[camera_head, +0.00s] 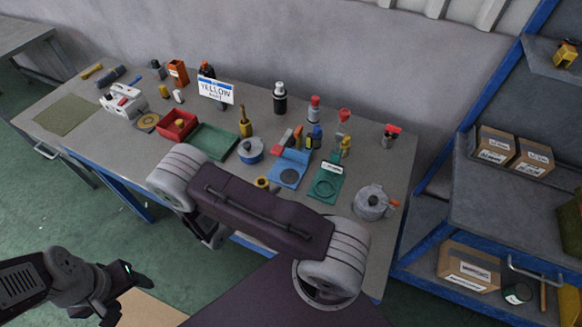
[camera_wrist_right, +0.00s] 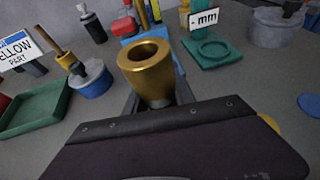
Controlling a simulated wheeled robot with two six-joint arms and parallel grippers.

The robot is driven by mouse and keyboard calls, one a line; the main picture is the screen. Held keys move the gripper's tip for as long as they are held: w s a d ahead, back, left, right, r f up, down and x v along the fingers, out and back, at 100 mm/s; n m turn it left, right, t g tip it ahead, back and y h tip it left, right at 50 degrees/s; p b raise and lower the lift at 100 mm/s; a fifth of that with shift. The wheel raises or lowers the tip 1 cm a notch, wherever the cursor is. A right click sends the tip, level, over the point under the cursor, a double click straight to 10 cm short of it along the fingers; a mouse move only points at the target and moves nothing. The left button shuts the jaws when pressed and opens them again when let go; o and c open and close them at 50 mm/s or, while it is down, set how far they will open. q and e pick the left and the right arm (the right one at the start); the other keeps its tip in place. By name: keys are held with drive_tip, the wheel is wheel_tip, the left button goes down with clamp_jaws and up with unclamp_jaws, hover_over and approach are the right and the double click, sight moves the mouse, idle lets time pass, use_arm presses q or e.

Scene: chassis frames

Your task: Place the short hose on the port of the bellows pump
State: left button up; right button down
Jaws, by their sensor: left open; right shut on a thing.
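My right gripper (camera_wrist_right: 158,100) is shut on an upright gold hollow cylinder (camera_wrist_right: 150,65), open at its top, in the right wrist view. I cannot tell if this is the short hose. In the head view a small yellow piece (camera_head: 262,183) shows just behind my right arm, which hides the right gripper. I cannot tell for sure which thing is the bellows pump. A grey pot with an orange spout (camera_head: 371,203) stands at the table's right end. A blue pot with a grey lid (camera_head: 250,151) stands mid-table. My left gripper (camera_head: 128,283) is open and empty, off the table's front.
A blue holder (camera_head: 288,178) and a green base with a ring (camera_head: 325,187) lie behind my right arm. A green tray (camera_head: 213,140) and red bin (camera_head: 178,124) lie left. A "YELLOW PART" sign (camera_head: 216,91) stands behind. Shelves with boxes (camera_head: 494,145) stand right.

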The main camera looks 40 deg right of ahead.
drive_tip(key=d, duration=0.3)
drive_tip(key=w+d+p, duration=0.1)
drive_tip(key=d, duration=0.2)
drive_tip(key=w+d, duration=0.1)
drive_tip(key=d, duration=0.1)
drive_tip(key=shift+w+d, duration=0.2)
drive_tip(key=shift+d, duration=0.2)
drive_tip(key=shift+w+d+p, duration=0.25)
drive_tip(key=shift+d+p, duration=0.05)
drive_tip(key=d+p, duration=0.1)
drive_tip(key=d, duration=0.1)
drive_tip(key=w+d+p, duration=0.1)
drive_tip(key=d, duration=0.1)
drive_tip(key=shift+w, duration=0.1)
drive_tip(key=shift+f, duration=0.1)
drive_tip(key=shift+a, duration=0.1)
drive_tip(key=shift+f+b, duration=0.15)
drive_tip(key=shift+b, duration=0.3)
drive_tip(key=c, duration=1)
unclamp_jaws()
drive_tip(key=shift+c, duration=0.2)
